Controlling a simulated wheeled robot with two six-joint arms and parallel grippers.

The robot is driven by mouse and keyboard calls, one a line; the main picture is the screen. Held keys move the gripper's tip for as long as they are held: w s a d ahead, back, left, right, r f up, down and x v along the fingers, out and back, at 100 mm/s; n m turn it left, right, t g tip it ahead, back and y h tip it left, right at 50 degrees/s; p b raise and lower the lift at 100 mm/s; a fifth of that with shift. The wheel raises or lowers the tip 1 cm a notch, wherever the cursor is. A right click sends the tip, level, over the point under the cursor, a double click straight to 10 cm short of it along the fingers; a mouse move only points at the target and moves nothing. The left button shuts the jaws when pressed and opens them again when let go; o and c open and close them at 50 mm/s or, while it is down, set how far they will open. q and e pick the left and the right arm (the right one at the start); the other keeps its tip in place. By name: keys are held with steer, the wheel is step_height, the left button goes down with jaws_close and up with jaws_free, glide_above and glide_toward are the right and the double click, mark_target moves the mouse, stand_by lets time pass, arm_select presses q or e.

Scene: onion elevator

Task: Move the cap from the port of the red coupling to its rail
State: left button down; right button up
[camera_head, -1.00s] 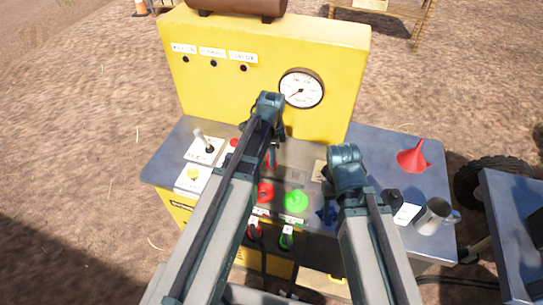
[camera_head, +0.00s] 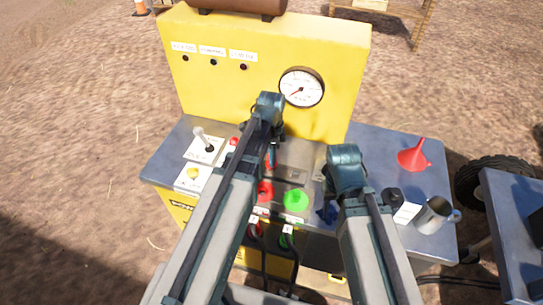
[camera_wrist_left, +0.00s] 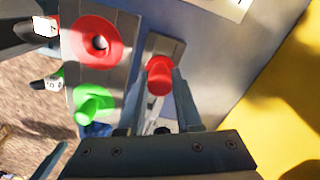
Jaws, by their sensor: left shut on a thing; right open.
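The red coupling (camera_wrist_left: 97,42) is a red ring with an open dark port, at upper left in the left wrist view; it also shows in the head view (camera_head: 265,192). The red cap (camera_wrist_left: 160,76) is between the fingertips of my left gripper (camera_wrist_left: 160,88), which is shut on it. The cap is over a grey rail plate (camera_wrist_left: 163,47) beside the coupling; I cannot tell whether it touches the plate. In the head view my left gripper (camera_head: 271,158) partly hides the cap. My right gripper (camera_head: 327,195) is open, right of the green coupling (camera_head: 296,200); its fingers are partly hidden.
A yellow panel (camera_head: 330,50) with a gauge (camera_head: 301,88) rises behind the work surface. A lever (camera_head: 203,140) and yellow button (camera_head: 193,173) are at left. A red funnel (camera_head: 414,156), black knob (camera_head: 392,195) and metal mug (camera_head: 434,215) stand at right. Hoses hang in front.

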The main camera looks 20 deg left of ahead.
arm_select(q)
steer(key=shift+f+b, duration=1.1)
steer(key=shift+f, duration=0.05)
arm_select(e)
steer(key=shift+f, duration=1.15)
stand_by(0.8)
arm_select(q)
steer(key=c, duration=0.5)
jaws_free()
steer(key=o, duration=0.4)
steer(key=shift+r, duration=0.15)
arm_select(e)
steer(key=shift+r, duration=0.1)
arm_select(q)
steer(key=shift+r+p, duration=3.45)
steer(key=shift+p, duration=0.1)
arm_select(e)
step_height(320, 180, up, 7)
